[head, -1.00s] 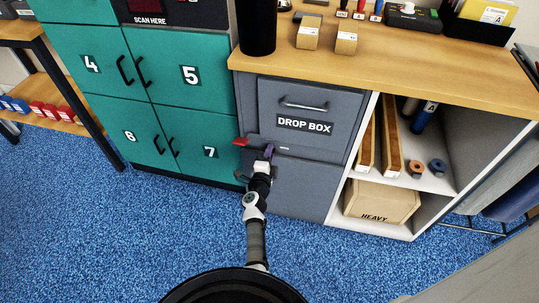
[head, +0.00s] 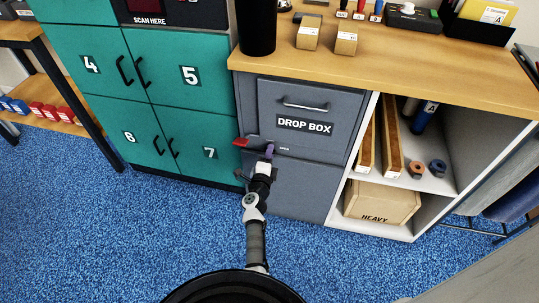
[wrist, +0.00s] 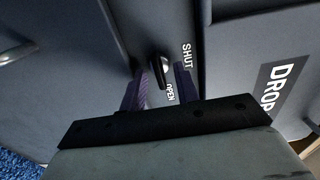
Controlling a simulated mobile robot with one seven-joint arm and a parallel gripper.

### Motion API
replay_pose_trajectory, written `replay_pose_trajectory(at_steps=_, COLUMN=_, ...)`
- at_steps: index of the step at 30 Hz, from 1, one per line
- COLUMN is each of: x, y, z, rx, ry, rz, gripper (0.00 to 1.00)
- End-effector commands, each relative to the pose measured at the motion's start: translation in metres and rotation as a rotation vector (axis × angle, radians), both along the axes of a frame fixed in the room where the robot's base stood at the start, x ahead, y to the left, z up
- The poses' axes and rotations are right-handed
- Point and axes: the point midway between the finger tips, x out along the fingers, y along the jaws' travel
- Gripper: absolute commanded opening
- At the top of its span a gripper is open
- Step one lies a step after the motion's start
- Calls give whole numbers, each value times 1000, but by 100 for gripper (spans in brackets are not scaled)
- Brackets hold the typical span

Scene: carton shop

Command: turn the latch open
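The latch (wrist: 161,66) is a small black lever on the grey cabinet front, beside white SHUT and OPEN labels. In the wrist view it shows between the two purple fingers of my gripper (wrist: 164,88). The fingers are apart, one on each side of it. The lever looks close to the left finger; I cannot tell if they touch. In the head view my gripper (head: 267,153) is at the lower left of the DROP BOX door (head: 310,105), and the latch is mostly hidden there.
A small red piece (head: 240,142) sticks out left of my gripper; its nature is unclear. Teal lockers (head: 85,85) stand to the left. A white open shelf (head: 425,182) with a HEAVY crate (head: 381,203) is to the right. Blue carpet (head: 130,240) in front is clear.

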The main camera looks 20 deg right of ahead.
Motion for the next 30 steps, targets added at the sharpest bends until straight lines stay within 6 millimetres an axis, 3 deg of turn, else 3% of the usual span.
replay_pose_trajectory(at_steps=11, x=-8, y=6, z=0, rx=0, ry=1, rz=1, gripper=31)
replay_pose_trajectory(at_steps=24, x=-81, y=54, z=-1, rx=-1, ry=3, rz=2, gripper=31)
replay_pose_trajectory(at_steps=30, x=-105, y=71, z=0, rx=0, ry=1, rz=0, gripper=31)
